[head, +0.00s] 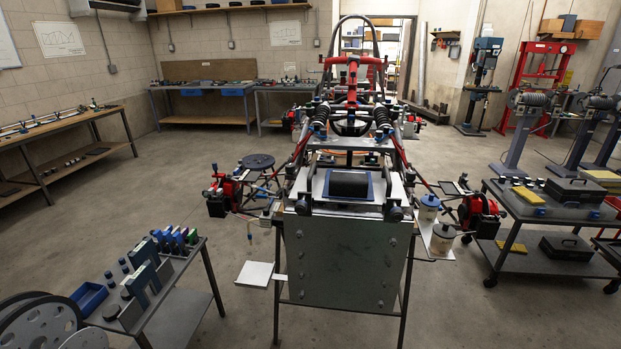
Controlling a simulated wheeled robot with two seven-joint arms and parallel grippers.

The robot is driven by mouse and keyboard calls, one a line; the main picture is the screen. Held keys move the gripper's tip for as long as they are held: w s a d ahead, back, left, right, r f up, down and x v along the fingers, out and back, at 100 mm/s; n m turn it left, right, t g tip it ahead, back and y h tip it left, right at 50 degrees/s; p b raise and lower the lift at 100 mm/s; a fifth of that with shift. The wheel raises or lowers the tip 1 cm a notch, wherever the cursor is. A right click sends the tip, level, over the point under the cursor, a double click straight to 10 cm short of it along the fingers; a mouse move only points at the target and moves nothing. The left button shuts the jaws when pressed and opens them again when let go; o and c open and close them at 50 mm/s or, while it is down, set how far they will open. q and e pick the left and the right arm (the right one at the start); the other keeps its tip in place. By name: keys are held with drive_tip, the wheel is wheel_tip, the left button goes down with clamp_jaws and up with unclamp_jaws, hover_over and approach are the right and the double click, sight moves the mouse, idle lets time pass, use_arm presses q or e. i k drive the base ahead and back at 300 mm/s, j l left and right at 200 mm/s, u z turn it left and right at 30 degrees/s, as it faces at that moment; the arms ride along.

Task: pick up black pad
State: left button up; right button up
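A black, rounded rectangular pad (349,184) lies on the light grey plate (312,187) at the front of the tube chassis (352,95), near the middle of the head view. Its top looks dark and ribbed or curved, and a thin blue-grey edge shows around it. Nothing covers it. I cannot make out either of my grippers in this view, and nothing of mine touches the pad.
A grey panel (346,262) hangs below the plate on a stand. Left is a small bench (180,300) with blue and green parts. Right is a cart (550,205) with black cases. White canisters (442,240) stand right of the panel.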

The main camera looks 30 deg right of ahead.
sight(351, 184)
drive_tip(key=i+j+z, duration=0.1)
drive_tip(key=j+z, duration=0.15)
drive_tip(key=z, duration=0.2)
drive_tip(key=i+j+z, duration=0.1)
drive_tip(key=j+z, duration=0.15)
drive_tip(key=z, duration=0.2)
drive_tip(key=j+z, duration=0.3)
drive_tip(key=z, duration=0.2)
drive_tip(key=j+z, duration=0.3)
drive_tip(key=z, duration=0.15)
